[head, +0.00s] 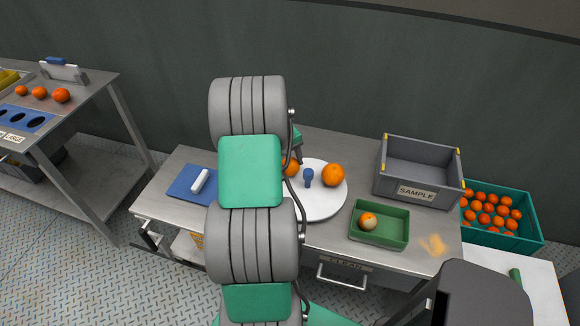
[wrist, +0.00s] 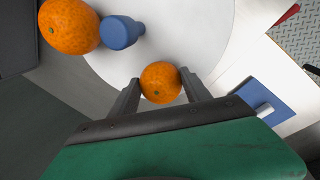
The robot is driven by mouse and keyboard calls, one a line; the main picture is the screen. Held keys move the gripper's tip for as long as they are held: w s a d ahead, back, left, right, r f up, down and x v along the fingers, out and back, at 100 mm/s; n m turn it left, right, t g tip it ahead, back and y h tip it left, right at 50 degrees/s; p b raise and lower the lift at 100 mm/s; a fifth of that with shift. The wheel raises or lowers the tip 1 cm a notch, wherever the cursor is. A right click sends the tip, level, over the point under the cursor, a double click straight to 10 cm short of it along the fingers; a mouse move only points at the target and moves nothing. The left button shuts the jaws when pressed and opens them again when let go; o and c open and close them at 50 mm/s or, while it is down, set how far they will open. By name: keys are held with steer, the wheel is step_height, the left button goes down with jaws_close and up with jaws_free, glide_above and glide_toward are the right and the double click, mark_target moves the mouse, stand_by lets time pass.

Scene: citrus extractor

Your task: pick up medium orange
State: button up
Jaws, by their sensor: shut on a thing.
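The medium orange (wrist: 161,82) sits between the two fingers of my gripper (wrist: 159,79), which is shut on it, one finger on each side. In the head view the orange (head: 291,168) is partly hidden behind my arm, at the left of the white round plate (head: 318,206). I cannot tell whether it still touches the plate. A larger orange (head: 333,175) rests on the plate to the right of a blue knob (head: 308,178). In the wrist view the larger orange (wrist: 70,25) is at upper left, beside the knob (wrist: 122,32).
A green tray (head: 380,238) holds a pale fruit (head: 368,221). A grey SAMPLE crate (head: 419,184) stands behind it. A teal crate (head: 532,238) of oranges is at right. A blue board (head: 181,188) with a white-handled item lies left. Another bench (head: 100,84) at far left holds three oranges.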

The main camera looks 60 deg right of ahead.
steer(key=c, duration=0.7)
